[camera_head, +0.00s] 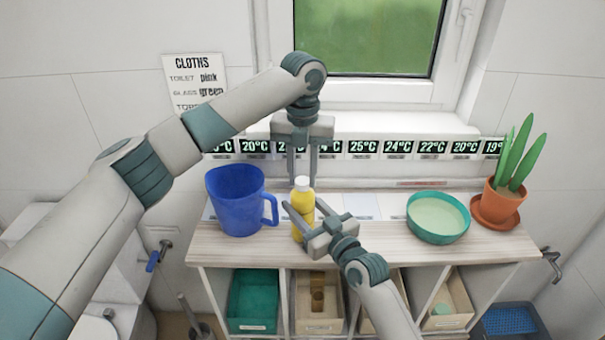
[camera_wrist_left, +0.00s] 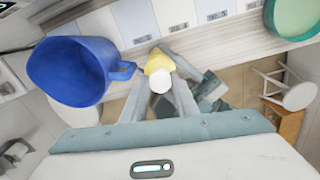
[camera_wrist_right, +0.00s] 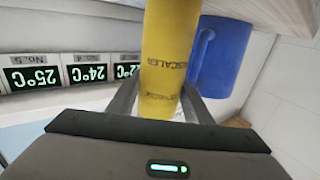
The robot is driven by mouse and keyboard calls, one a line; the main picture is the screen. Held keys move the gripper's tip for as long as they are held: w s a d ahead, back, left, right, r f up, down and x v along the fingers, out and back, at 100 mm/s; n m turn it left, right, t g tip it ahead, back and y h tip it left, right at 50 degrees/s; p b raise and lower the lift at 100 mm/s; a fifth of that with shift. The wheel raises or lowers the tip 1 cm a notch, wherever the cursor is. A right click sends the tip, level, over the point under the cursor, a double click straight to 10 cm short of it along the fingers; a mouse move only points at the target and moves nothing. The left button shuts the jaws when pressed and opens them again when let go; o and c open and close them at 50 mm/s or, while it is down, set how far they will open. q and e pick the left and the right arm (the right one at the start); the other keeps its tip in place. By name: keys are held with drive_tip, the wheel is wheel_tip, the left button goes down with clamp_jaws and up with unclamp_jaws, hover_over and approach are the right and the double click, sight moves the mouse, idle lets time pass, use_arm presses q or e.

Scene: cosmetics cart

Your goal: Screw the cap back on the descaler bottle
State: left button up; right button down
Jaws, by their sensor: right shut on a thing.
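My right gripper (camera_head: 304,214) is shut on the bottle's body from the front. In the right wrist view the bottle (camera_wrist_right: 166,60) fills the space between the fingers.
The blue jug (camera_head: 235,198) stands close left of the bottle. A teal bowl (camera_head: 438,222) and a potted plant (camera_head: 502,203) stand on the right. Temperature displays (camera_head: 363,148) line the back under the window. Bins fill the shelves below. The top between bottle and bowl is fairly clear.

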use_arm(q)
drive_tip(key=o, duration=0.4)
drive_tip(key=shift+r, duration=0.1)
drive_tip(key=shift+r, duration=2.2)
drive_tip(key=shift+c, duration=0.3)
